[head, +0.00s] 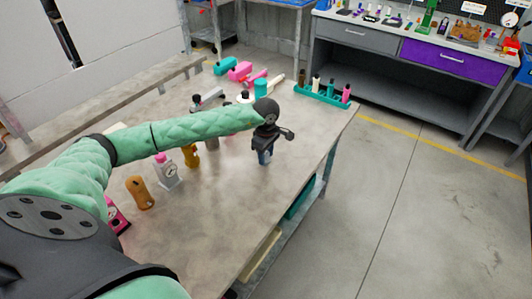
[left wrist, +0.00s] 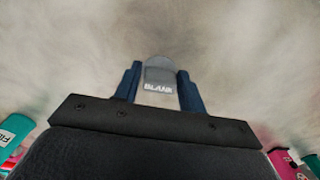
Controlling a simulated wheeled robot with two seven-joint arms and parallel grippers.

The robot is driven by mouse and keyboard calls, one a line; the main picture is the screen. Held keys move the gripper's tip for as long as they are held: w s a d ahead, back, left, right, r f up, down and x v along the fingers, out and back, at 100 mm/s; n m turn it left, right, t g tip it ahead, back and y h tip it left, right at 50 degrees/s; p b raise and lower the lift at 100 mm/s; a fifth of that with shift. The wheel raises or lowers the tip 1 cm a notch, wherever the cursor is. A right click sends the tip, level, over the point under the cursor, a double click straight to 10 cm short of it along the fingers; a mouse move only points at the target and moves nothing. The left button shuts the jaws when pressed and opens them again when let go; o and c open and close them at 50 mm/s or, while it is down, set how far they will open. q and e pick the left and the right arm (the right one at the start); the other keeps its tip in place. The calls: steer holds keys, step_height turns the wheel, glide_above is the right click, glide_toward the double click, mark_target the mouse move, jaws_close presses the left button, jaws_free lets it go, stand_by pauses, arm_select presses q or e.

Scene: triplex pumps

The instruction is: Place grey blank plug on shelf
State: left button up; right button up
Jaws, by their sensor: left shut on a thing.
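My left gripper (head: 264,158) points down over the grey table (head: 230,225), near its right side. In the left wrist view its two blue fingers (left wrist: 158,92) are shut on the grey blank plug (left wrist: 158,76), which is marked "BLANK". In the head view the plug is too small or hidden to make out. A lower shelf (head: 262,255) shows under the table's right edge. Another open shelf (head: 385,88) lies under the workbench at the back. I cannot tell which shelf the task means. My right gripper is not in view.
A teal rack (head: 322,95) with several bottles stands at the table's far right corner. Pink and teal parts (head: 240,71) lie at the far end. An orange-brown part (head: 140,193) and a grey gauge (head: 168,172) stand left of the gripper. The table's front right is clear.

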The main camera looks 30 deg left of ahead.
arm_select(q)
steer(key=shift+f, duration=0.2)
steer(key=shift+f, duration=0.15)
steer(key=o, duration=1)
steer(key=shift+c, duration=0.2)
